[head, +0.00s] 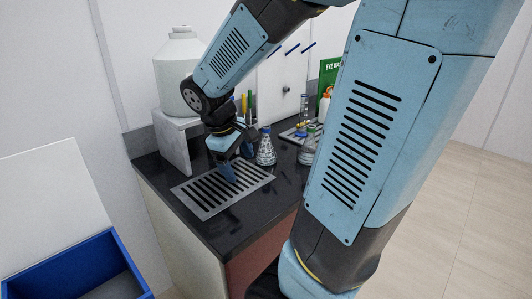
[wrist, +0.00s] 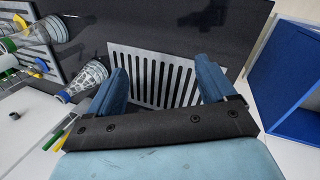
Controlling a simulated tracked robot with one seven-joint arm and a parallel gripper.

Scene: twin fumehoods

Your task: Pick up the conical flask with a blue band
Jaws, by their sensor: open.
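The conical flask with a blue band (head: 266,152) stands upright on the dark bench top, just right of my gripper (head: 238,163) in the head view. Its blue band is at the neck. In the wrist view the same flask (wrist: 88,80) is to the left of the left finger, outside the jaws. My gripper (wrist: 163,82) is open and empty, with its fingers pointing down above the slotted metal grate (wrist: 150,75). The grate also shows in the head view (head: 203,207).
A green-banded flask (head: 308,148) stands right of the blue-banded one, partly behind my arm. More glassware (head: 302,108) stands behind it. A white jug (head: 178,72) sits on a grey stand (head: 172,142) at the back left. A blue bin (head: 128,262) is at lower left.

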